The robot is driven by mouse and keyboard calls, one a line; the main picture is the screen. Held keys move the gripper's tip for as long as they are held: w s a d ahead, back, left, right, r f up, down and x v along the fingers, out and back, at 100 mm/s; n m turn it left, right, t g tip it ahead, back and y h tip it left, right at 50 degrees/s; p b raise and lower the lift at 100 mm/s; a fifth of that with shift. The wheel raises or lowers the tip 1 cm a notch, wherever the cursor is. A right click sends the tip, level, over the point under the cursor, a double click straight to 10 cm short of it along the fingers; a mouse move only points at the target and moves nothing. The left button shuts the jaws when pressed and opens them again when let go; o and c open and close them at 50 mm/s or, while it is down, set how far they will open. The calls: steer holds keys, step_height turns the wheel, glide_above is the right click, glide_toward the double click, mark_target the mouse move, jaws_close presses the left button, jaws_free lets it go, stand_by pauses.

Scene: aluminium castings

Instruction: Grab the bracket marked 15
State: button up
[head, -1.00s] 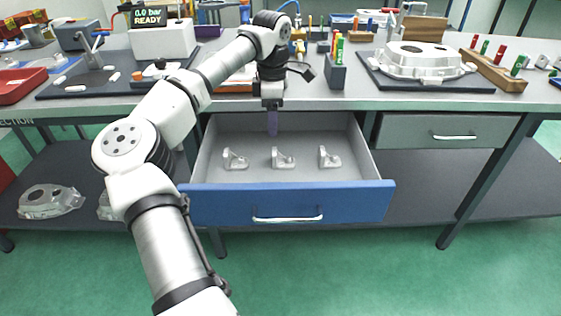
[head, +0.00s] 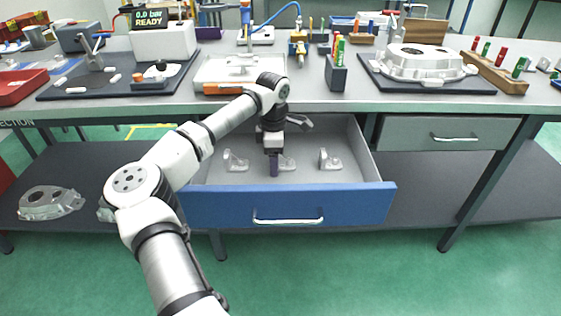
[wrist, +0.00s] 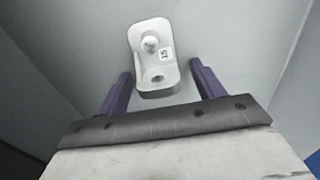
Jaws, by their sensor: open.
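Three grey cast brackets stand in a row in the open drawer: a left bracket (head: 235,160), a middle bracket (head: 288,163) and a right bracket (head: 329,159). In the wrist view one bracket (wrist: 152,55) carries a small white label that seems to read 15, turned sideways. My gripper (wrist: 160,84) is open, its two purple fingers spread to either side of the bracket's near end, with nothing held. In the head view my gripper (head: 274,172) points down into the drawer at the middle bracket and partly hides it.
The blue-fronted drawer (head: 240,207) is pulled out below the bench top, and its walls stand around the brackets. The drawer floor between the brackets is clear. A white tray (head: 222,70) and a large casting (head: 420,62) lie on the bench above.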

steer(key=shift+r, duration=0.1)
steer(key=c, duration=1.1)
